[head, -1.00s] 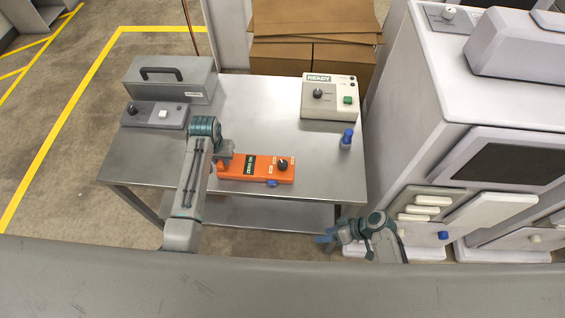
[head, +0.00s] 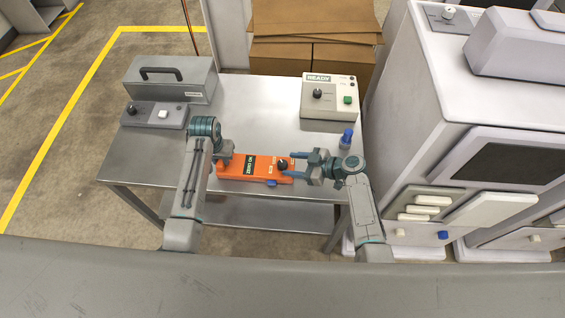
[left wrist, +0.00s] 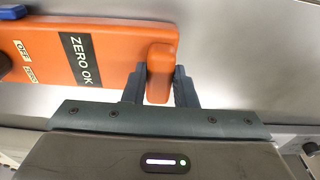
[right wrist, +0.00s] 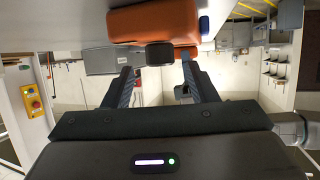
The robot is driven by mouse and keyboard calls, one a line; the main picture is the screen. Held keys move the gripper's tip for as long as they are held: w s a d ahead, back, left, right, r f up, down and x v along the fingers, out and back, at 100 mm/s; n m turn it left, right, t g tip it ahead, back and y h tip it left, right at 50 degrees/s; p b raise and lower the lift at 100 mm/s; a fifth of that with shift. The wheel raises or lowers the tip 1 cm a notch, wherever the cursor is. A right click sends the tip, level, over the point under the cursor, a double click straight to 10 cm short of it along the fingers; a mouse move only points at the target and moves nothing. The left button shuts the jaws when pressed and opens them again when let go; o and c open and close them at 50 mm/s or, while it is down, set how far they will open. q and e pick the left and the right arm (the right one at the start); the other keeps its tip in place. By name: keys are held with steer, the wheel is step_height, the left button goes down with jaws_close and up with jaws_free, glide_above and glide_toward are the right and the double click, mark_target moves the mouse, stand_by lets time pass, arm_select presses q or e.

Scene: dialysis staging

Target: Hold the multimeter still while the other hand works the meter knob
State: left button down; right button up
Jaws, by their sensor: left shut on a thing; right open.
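The orange multimeter (head: 225,171) lies on the steel table, with a dark label reading ZERO OK (left wrist: 80,58) in the left wrist view. My left gripper (head: 228,160) is shut on the tab at its left end; the left wrist view shows the orange tab (left wrist: 160,80) between the fingers (left wrist: 159,86). The black meter knob (head: 283,163) is at the meter's right end. My right gripper (head: 293,163) is open around or just short of the knob; in the right wrist view the dark knob (right wrist: 160,54) shows between the fingertips (right wrist: 157,66). Contact cannot be told.
A blue-capped bottle (head: 346,139) stands close behind my right gripper. A READY box (head: 330,100) is at the table's back right. A grey case (head: 170,80) and a small control box (head: 150,116) are at the left. The table's middle (head: 250,115) is clear.

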mark_target(285, 163)
steer(key=shift+x, duration=2.25)
steer(key=shift+c, duration=0.2)
